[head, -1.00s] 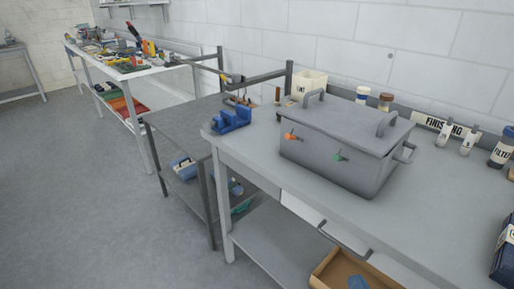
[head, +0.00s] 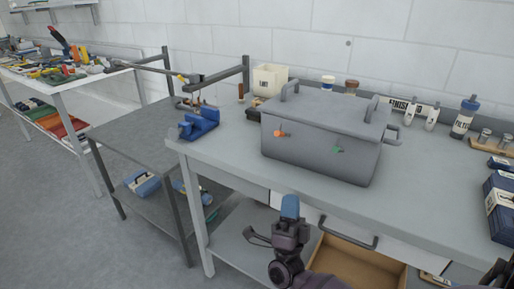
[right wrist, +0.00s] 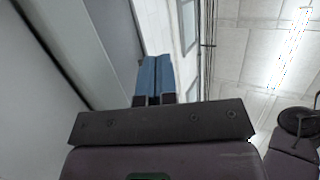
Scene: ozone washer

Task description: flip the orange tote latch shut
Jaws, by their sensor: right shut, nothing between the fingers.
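The grey tote (head: 322,150) stands on the grey workbench with its lid on. The latches do not show clearly in the right wrist view. My left gripper is not in view.
A blue vise (head: 198,124) sits at the bench's left corner. A white bin (head: 270,79) and jars stand behind the tote. A drawer handle (head: 348,233) juts from the bench front near my right gripper. Dark blue boxes (head: 500,205) stand at the right. The bench top before the tote is clear.

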